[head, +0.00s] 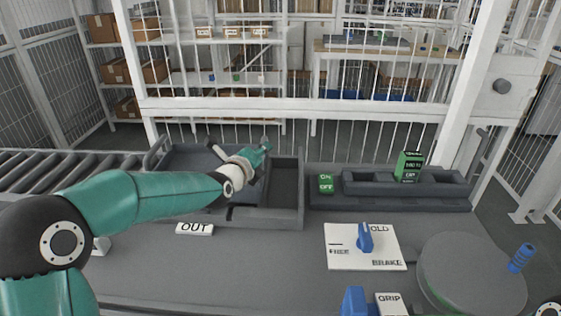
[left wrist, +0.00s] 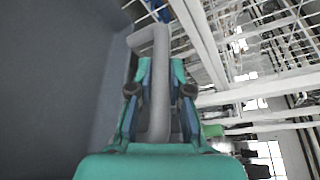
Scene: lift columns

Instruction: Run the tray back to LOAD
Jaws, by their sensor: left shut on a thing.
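The dark grey tray (head: 180,160) sits in a long trough at the back of the bench, toward its left part. My left gripper (head: 262,150) reaches over the tray's right part. In the left wrist view a light grey bent bar, which looks like a handle (left wrist: 148,42), runs between the fingers of my left gripper (left wrist: 159,88), which is shut on it. An OUT plate (head: 195,228) lies in front of the trough. No LOAD label shows. My right gripper is not in view.
The trough's right part (head: 286,180) is empty. A roller conveyor (head: 60,170) stands at the left. A blue knob (head: 365,238) sits on a FREE, HOLD and BRAKE plate (head: 338,257). A round grey disc (head: 470,275) with a blue handle (head: 521,257) is at right. White fencing closes the back.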

